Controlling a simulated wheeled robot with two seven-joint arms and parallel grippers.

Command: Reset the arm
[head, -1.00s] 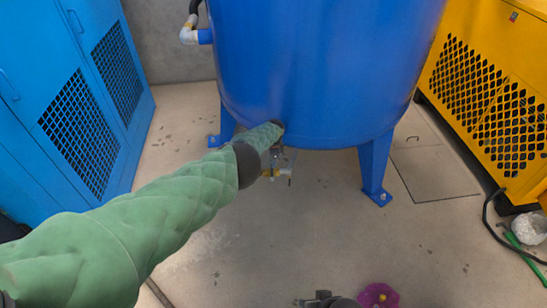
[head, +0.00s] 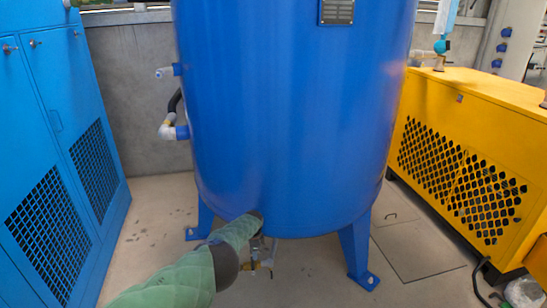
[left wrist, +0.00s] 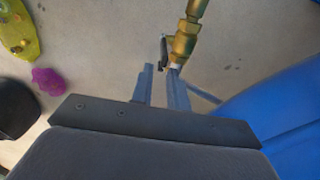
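My left arm, in a green padded sleeve, reaches in from the bottom left of the head view to the underside of the blue tank (head: 290,120). My left gripper (head: 262,255) is small and partly hidden there, close to a brass drain valve (head: 252,266). In the left wrist view the two grey fingers (left wrist: 161,88) stand apart with a gap between them. The brass valve (left wrist: 186,40) with its dark lever is just beyond the fingertips, nearest the right finger. I see nothing held; whether a finger touches the valve I cannot tell. My right gripper is out of view.
A blue cabinet (head: 50,170) stands on the left and a yellow machine (head: 470,150) on the right. The tank's legs (head: 355,255) flank the arm. A purple item (left wrist: 47,80) and a yellow-green item (left wrist: 18,30) lie on the floor.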

